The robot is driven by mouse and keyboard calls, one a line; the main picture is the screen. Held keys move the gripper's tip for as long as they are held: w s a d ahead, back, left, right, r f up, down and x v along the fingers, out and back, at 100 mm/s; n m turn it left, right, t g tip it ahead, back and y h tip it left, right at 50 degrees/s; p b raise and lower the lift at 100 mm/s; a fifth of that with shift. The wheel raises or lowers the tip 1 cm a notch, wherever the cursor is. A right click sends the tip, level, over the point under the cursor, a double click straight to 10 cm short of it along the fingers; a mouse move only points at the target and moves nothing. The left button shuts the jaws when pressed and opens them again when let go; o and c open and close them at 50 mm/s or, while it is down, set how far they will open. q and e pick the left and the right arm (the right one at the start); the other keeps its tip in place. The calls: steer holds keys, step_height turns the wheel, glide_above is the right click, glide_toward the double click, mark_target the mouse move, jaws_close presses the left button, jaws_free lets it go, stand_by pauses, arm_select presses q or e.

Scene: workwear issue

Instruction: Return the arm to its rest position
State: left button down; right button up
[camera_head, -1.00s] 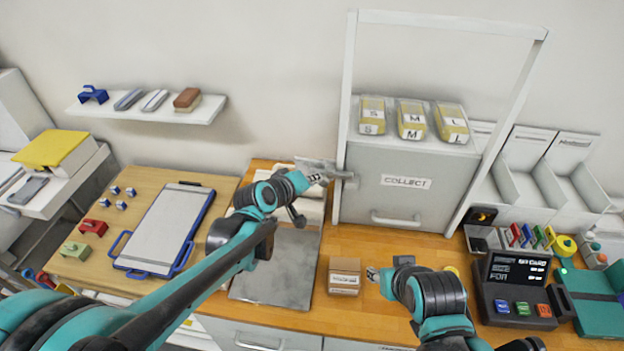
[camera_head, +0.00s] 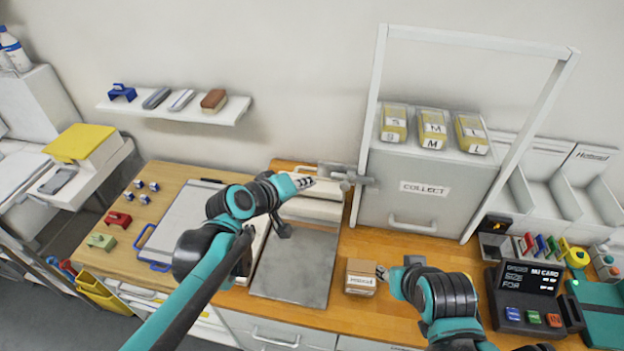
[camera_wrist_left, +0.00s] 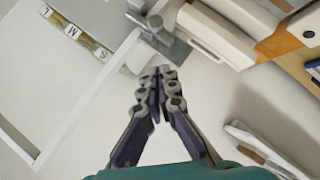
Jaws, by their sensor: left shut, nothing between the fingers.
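My left gripper (camera_head: 303,182) is on its teal and black arm (camera_head: 225,222), in front of the wall, just left of the grey metal latch (camera_head: 346,177) beside the collect cabinet (camera_head: 413,190). In the left wrist view its fingers (camera_wrist_left: 158,76) are together with nothing between them. The latch also shows in the left wrist view (camera_wrist_left: 162,38), beyond the fingertips. My right gripper (camera_head: 383,273) is low over the counter, close beside a small cardboard box (camera_head: 361,278). Its fingers are too small to judge, and I cannot tell whether it touches the box.
A wall shelf (camera_head: 190,113) holds brushes and small items. Below my left arm are a clipboard (camera_head: 180,222) and a grey mat (camera_head: 295,265). Labelled yellow packs (camera_head: 432,130) stand on the cabinet. A card terminal (camera_head: 530,290) is at the right.

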arm_select(q)
steer(key=shift+d, duration=0.25)
steer(key=shift+a, duration=0.15)
steer(key=s+a+f+m+g+y+b, duration=0.1)
steer(key=s+a+f+m+y+b, duration=0.1)
steer(key=s+a+f+b, duration=0.5)
steer(key=s+a+f+m+g+y+b, duration=0.1)
steer(key=s+a+f+m+y+b, duration=0.1)
steer(key=s+a+f+y+b, duration=0.2)
steer(key=s+a+f+b, duration=0.3)
steer(key=s+f, duration=0.5)
steer(key=f, duration=0.3)
steer(key=shift+a+g+y, duration=0.3)
steer(key=shift+a+y, duration=0.1)
steer(key=shift+a, duration=0.45)
steer(key=shift+w, duration=0.1)
